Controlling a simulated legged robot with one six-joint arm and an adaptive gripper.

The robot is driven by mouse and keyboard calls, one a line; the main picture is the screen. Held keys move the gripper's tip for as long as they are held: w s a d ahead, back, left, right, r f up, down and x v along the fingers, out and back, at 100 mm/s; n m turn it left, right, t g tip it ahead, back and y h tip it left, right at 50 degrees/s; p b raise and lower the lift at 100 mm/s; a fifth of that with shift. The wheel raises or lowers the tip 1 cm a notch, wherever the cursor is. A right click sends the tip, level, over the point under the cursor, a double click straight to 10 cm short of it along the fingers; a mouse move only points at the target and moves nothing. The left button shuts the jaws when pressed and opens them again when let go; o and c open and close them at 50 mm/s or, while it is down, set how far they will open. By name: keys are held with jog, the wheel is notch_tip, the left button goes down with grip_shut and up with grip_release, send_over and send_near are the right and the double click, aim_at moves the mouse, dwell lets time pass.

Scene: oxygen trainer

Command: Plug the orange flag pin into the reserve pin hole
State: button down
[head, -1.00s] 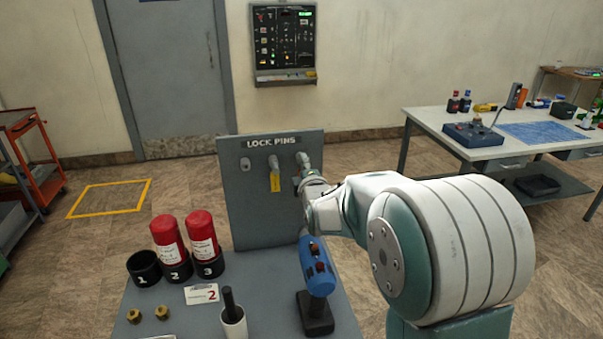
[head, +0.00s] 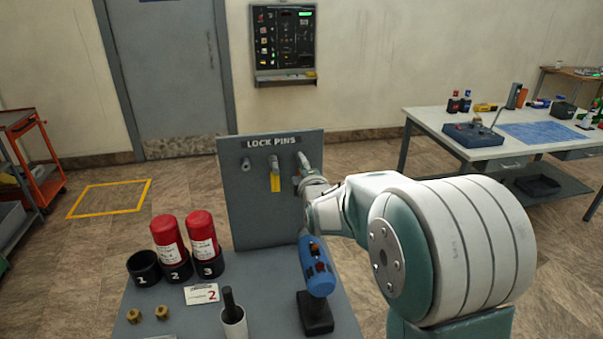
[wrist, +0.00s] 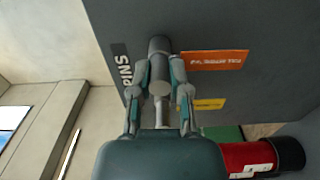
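The grey lock pins board (head: 250,205) stands upright at the back of the bench, with three pin places in a row. My gripper (wrist: 159,68) is at the right-hand one, its fingers closed in on both sides of a grey pin (wrist: 158,88). The pin still meets the board's collar (wrist: 158,46). An orange flag (wrist: 215,60) with lettering lies beside the fingers in the wrist view. My gripper hides this flag in the head view. The middle place holds a pin with a yellow flag (head: 275,183). The left place (head: 246,163) shows a grey collar with no flag.
Red cylinders (head: 168,240) stand in numbered black cups at the bench's left. A blue power tool (head: 317,268) stands just below my arm. A white cup (head: 233,322) with a black handle and brass fittings (head: 134,315) are nearer.

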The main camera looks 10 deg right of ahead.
jog(key=shift+s, duration=0.1)
jog(key=s, duration=0.6)
jog(key=shift+s, duration=0.15)
dwell(1.3)
dwell(0.6)
